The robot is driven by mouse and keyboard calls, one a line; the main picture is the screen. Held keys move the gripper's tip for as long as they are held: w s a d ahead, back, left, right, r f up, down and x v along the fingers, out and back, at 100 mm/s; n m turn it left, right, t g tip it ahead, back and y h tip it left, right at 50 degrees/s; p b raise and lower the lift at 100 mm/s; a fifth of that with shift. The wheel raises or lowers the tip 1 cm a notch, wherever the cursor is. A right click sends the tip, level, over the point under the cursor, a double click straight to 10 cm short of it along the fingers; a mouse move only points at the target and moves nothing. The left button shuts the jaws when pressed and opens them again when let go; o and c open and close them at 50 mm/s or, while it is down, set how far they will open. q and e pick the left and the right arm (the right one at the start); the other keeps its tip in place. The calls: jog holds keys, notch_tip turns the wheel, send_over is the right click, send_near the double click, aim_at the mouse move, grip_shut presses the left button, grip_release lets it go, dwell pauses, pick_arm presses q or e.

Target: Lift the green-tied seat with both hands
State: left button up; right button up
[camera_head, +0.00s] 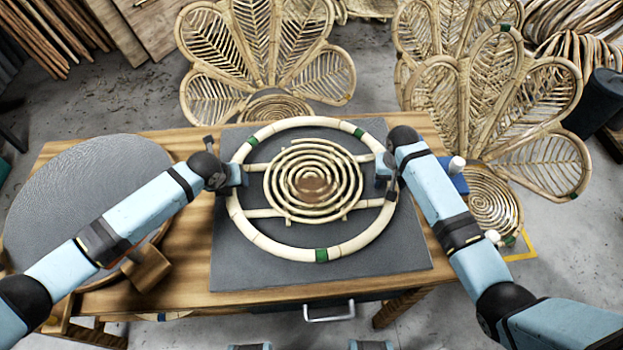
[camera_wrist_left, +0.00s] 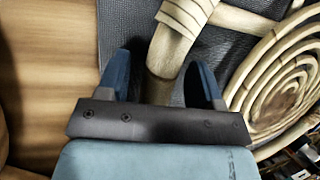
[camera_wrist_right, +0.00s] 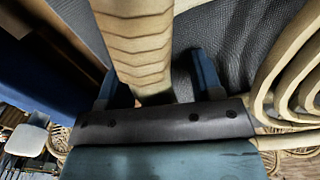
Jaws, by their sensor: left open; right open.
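The green-tied seat (camera_head: 318,254) is a pale rattan ring with green ties and a spiral centre, lying flat on a dark grey mat (camera_head: 400,262). My left gripper (camera_head: 240,175) is at the ring's left side; in the left wrist view its open fingers (camera_wrist_left: 167,80) stand either side of the ring's rod (camera_wrist_left: 172,45). My right gripper (camera_head: 384,172) is at the ring's right side; in the right wrist view its open fingers (camera_wrist_right: 160,80) straddle the wrapped rod (camera_wrist_right: 135,45). I cannot tell whether the fingers touch the rod.
A round grey woven disc (camera_head: 85,205) lies on the wooden table (camera_head: 190,265) at left, with a wooden block (camera_head: 147,268) by it. A blue item with a white top (camera_head: 455,168) is at the right edge. Rattan chair backs (camera_head: 265,50) stand behind.

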pick_arm(q)
grip_shut()
pick_arm(e)
grip_shut()
pick_arm(q)
jog(key=shift+r, duration=0.15)
pick_arm(e)
jog(key=shift+r, duration=0.15)
